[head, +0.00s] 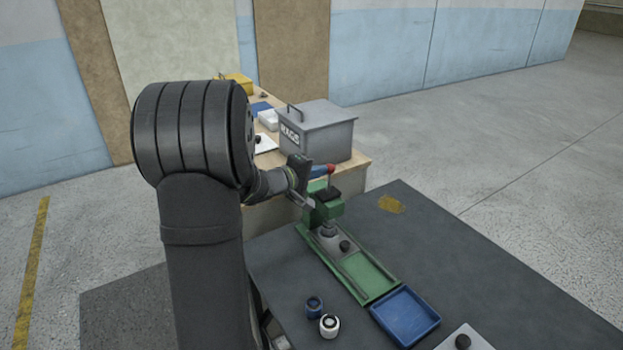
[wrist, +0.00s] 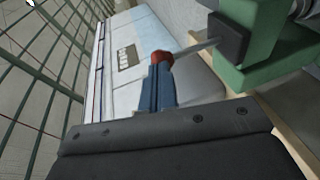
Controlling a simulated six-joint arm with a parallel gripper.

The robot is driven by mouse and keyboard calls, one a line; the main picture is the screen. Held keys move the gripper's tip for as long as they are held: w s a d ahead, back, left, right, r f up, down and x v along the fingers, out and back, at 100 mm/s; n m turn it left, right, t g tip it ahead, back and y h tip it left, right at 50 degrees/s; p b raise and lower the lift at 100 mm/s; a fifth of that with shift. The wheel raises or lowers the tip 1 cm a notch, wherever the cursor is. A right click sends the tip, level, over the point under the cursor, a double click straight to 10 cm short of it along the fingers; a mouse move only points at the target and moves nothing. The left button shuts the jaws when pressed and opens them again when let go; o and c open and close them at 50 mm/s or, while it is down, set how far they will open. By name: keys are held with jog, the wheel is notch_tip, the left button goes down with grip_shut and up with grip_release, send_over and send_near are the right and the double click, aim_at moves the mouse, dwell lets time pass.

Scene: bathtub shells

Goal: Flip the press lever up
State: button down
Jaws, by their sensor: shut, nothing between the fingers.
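The green press (head: 326,209) stands at the far left end of the dark table. Its lever is a thin metal rod with a red knob (head: 331,168), which shows above the green press head. In the wrist view the rod runs from a dark block on the green press (wrist: 262,38) to the red knob (wrist: 161,57). My gripper (head: 324,170) has blue fingers that are shut and hold nothing. In the wrist view its fingertips (wrist: 157,68) are right at the red knob, against or just beside it; I cannot tell if they touch.
A grey lidded bin (head: 318,130) marked RAGS stands on a wooden bench behind the press. A blue tray (head: 404,317) lies at the front of the green press base, with a blue cup (head: 314,307) and a white cup (head: 329,326) to its left. The table's right side is largely clear.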

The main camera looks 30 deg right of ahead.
aim_at(333, 167)
jog(key=d+y, duration=0.1)
jog(key=y, duration=0.1)
jog(key=d+r+y, duration=0.1)
jog(key=d, duration=0.1)
jog(key=shift+d+m+y, duration=0.2)
jog(key=shift+m+y, duration=0.1)
jog(key=shift+y, duration=0.1)
jog(key=shift+d+f, duration=0.1)
jog(key=shift+d, duration=0.45)
jog(key=shift+d, duration=0.15)
jog(key=r+v, duration=0.1)
jog(key=v, duration=1.3)
jog(key=shift+w, duration=0.2)
jog(key=shift+d, duration=0.2)
